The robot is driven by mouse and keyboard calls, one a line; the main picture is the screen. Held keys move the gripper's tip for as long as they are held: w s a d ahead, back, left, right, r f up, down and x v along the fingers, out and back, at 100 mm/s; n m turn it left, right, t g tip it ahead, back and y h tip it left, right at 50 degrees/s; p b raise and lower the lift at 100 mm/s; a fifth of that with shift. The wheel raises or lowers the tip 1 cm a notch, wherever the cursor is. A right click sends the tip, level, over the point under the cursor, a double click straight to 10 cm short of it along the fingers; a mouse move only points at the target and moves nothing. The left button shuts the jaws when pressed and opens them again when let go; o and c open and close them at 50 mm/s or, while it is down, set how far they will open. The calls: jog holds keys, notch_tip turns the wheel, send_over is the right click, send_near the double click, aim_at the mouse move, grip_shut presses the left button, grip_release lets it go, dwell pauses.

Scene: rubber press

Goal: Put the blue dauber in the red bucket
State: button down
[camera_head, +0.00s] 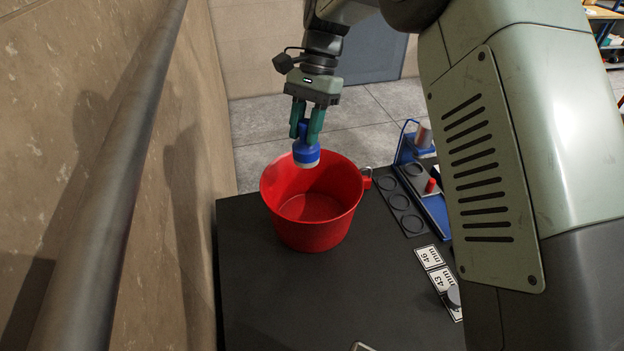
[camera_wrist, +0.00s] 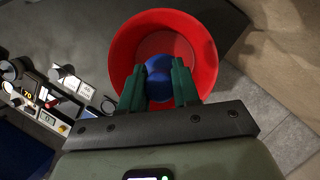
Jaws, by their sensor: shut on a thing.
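My gripper (camera_head: 307,126) is shut on the blue dauber (camera_head: 306,153) and holds it with its pale end down. In the head view the dauber is at the far rim of the red bucket (camera_head: 311,235), overlapping the opening in the picture. In the wrist view the dauber (camera_wrist: 158,72) sits between the green fingers, over the opening of the bucket (camera_wrist: 122,50). The bucket stands upright on the dark table, and its visible floor looks empty. How high the dauber is above the rim is hard to tell.
The black table (camera_head: 290,300) is clear in front of the bucket. To the right stand a blue press-like stand (camera_head: 432,205), a dark plate with round recesses (camera_head: 399,200) and white number labels (camera_head: 430,257). A stone wall and a rail run along the left.

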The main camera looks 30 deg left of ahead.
jog(key=shift+s+a+f, duration=0.4)
jog(key=shift+a+f, duration=0.1)
jog(key=shift+f, duration=3)
jog(key=shift+s+a+f, duration=0.35)
jog(key=shift+a+f, duration=0.1)
jog(key=shift+f, duration=3.1)
jog(key=shift+s+a+f, duration=0.4)
jog(key=shift+a+f, duration=0.1)
jog(key=shift+f, duration=3)
jog(key=shift+f, duration=0.15)
jog(key=c, duration=0.8)
grip_release()
